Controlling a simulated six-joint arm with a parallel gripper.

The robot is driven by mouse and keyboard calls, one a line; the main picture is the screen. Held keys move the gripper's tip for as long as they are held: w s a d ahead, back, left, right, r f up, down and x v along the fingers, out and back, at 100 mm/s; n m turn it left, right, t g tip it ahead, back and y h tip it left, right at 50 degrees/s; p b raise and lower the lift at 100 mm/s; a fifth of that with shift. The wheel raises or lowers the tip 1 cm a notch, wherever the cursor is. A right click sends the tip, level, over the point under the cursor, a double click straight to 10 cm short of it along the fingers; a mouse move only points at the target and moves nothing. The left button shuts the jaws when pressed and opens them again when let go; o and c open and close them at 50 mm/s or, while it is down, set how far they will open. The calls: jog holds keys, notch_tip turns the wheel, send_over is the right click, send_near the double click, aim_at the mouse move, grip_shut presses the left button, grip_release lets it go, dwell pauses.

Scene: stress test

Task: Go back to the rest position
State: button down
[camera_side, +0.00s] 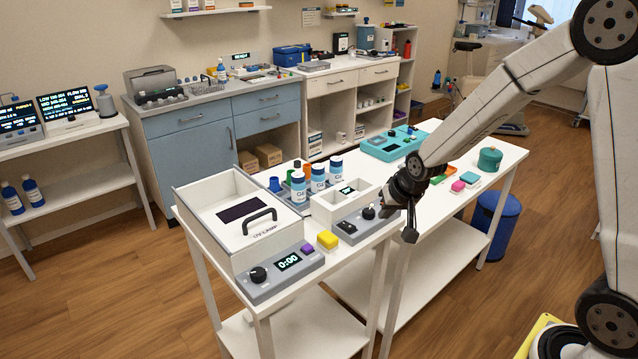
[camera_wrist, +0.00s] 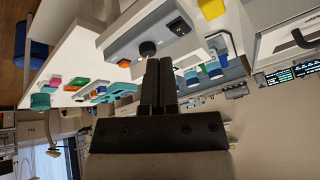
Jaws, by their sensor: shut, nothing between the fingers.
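My gripper (camera_side: 409,235) hangs in the air at the front edge of the white bench, to the right of a small grey control box (camera_side: 358,221) with a black knob. Its fingers are small and dark in the side view. In the wrist view my gripper (camera_wrist: 158,62) shows two black fingers side by side with no object between them. The wrist picture is turned upside down, and the knob box (camera_wrist: 150,38) appears just beyond the fingertips. I cannot tell the exact gap between fingers and box.
A white lidded case (camera_side: 225,205) with a black handle stands on the left bench, beside several blue-capped bottles (camera_side: 318,178). A yellow block (camera_side: 327,240) lies nearby. A teal device (camera_side: 392,143) and green jar (camera_side: 489,159) sit farther back. Floor right of the bench is open around a blue bin (camera_side: 497,222).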

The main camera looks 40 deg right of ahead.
jog(key=s+a+n+g, duration=0.1)
jog(key=s+a+n, duration=0.2)
jog(key=s, duration=0.4)
jog(key=s+a+n+g+y, duration=0.1)
jog(key=s+a+n+g, duration=0.1)
jog(key=s, duration=0.5)
jog(key=a+n, duration=0.1)
jog(key=a, duration=0.1)
jog(key=shift+a, duration=0.35)
